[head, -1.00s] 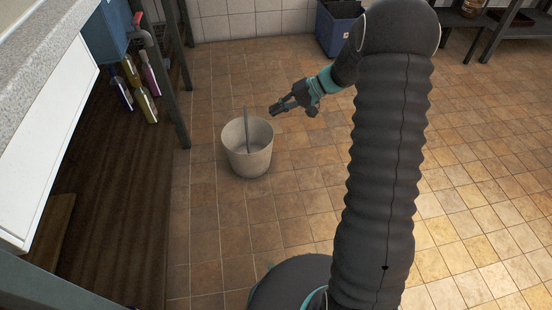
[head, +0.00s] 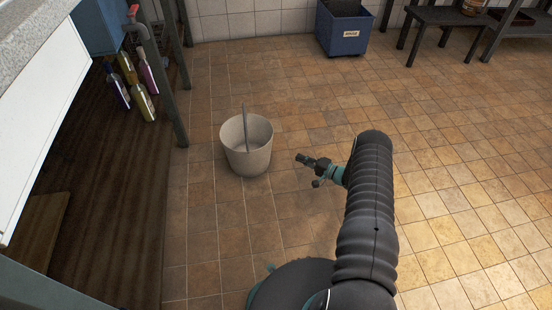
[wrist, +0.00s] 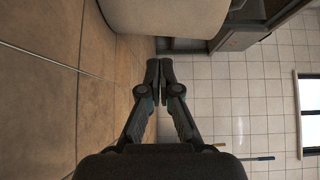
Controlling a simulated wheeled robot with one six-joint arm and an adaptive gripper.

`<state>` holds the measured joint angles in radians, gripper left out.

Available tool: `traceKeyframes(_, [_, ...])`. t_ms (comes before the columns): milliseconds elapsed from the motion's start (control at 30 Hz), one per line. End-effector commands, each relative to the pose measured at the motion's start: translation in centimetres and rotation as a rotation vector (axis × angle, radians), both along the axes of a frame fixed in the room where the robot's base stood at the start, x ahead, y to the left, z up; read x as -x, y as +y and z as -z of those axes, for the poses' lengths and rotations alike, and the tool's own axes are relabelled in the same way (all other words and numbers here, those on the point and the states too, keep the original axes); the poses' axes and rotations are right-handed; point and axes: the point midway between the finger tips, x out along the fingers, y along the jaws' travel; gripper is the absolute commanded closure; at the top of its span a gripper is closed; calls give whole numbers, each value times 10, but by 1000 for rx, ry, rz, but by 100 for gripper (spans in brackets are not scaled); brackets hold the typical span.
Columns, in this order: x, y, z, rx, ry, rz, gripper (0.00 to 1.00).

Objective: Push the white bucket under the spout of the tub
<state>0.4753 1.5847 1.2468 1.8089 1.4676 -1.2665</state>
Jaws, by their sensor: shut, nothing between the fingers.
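The white bucket (head: 247,152) stands upright on the tiled floor, left of the middle in the head view, with a grey handle or stick standing up in it. My gripper (head: 300,158) is shut and empty, to the right of the bucket, low and pointing toward it with a gap between. In the wrist view the bucket's pale side (wrist: 165,15) fills the top, and my gripper's shut fingertips (wrist: 159,66) are a little short of it. The blue tub (head: 97,27) shows partly at the top left, with a red-handled spout (head: 135,18) on its right side.
A blue bin (head: 342,32) is by the back wall, and a dark bench (head: 440,18) at back right. The floor around the bucket is clear.

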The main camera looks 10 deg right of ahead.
Motion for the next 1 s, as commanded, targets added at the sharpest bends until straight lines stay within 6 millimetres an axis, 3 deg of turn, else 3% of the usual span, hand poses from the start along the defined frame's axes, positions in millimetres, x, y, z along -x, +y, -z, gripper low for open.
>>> traceKeyframes(33, [4, -4, 15, -7, -4, 23, 100])
traceKeyframes(100, [7, -7, 26, -13, -12, 47, 100])
traceKeyframes(367, [1, -3, 37, -17, -23, 72, 100])
traceKeyframes(867, [-62, 60, 38, -16, -22, 69, 100])
traceKeyframes(1000, [-63, 80, 36, -17, -19, 69, 100])
